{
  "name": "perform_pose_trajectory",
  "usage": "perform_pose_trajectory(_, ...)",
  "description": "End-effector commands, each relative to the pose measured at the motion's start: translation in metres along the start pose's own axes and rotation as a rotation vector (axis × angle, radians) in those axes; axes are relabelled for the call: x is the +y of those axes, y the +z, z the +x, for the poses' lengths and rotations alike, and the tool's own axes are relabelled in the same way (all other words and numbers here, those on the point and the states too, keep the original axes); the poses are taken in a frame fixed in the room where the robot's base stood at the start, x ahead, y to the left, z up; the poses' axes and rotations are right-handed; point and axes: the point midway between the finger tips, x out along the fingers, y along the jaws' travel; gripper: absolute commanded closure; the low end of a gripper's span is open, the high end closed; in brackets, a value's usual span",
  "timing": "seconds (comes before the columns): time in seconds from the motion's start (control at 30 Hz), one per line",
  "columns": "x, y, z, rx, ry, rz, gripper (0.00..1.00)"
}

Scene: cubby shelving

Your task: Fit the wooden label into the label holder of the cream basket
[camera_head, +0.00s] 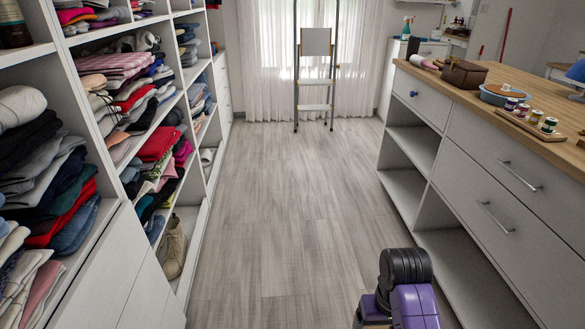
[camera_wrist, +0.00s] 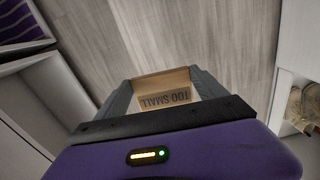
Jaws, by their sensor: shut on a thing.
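The wooden label (camera_wrist: 165,84) is a small light-brown piece with dark lettering that reads "TOO SMALL" upside down in the wrist view. My gripper (camera_wrist: 161,82) is shut on it, with one grey finger at each side. The label is held over the grey floor, with nothing touching its far edge. In the head view only the purple and black end of my arm shows at the bottom right, and the label cannot be made out. I see no cream basket or label holder in either view.
White cubby shelves (camera_head: 128,190) with folded clothes and shoes (camera_head: 173,249) line the left. A white drawer unit (camera_head: 487,166) with a wooden top carrying small items stands on the right. A stepladder (camera_head: 315,82) stands before the curtains. The floor (camera_head: 285,200) between is clear.

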Motion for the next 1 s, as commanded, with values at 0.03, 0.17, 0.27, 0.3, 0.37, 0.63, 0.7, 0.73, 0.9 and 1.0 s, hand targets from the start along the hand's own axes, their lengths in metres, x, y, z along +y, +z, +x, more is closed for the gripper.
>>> perform_pose_trajectory(0.03, 0.000, 0.004, -0.021, -0.001, 0.000, 0.000, 0.65)
perform_pose_trajectory(0.17, 0.000, 0.013, -0.045, -0.001, 0.000, 0.001, 0.65)
perform_pose_trajectory(0.27, 0.000, 0.020, -0.064, 0.000, 0.000, 0.001, 0.65)
perform_pose_trajectory(0.3, 0.000, 0.023, -0.071, -0.001, 0.000, 0.001, 0.65)
perform_pose_trajectory(0.37, 0.000, 0.027, -0.082, -0.001, 0.000, 0.001, 0.65)
perform_pose_trajectory(0.63, 0.000, 0.046, -0.132, -0.001, 0.000, 0.001, 0.65)
perform_pose_trajectory(0.7, 0.000, 0.050, -0.143, -0.001, 0.000, 0.001, 0.65)
perform_pose_trajectory(0.73, 0.000, 0.052, -0.147, 0.000, 0.000, 0.001, 0.65)
perform_pose_trajectory(0.9, 0.000, 0.059, -0.161, -0.001, 0.000, 0.001, 0.65)
perform_pose_trajectory(1.0, 0.000, 0.061, -0.165, 0.000, 0.000, 0.000, 0.65)
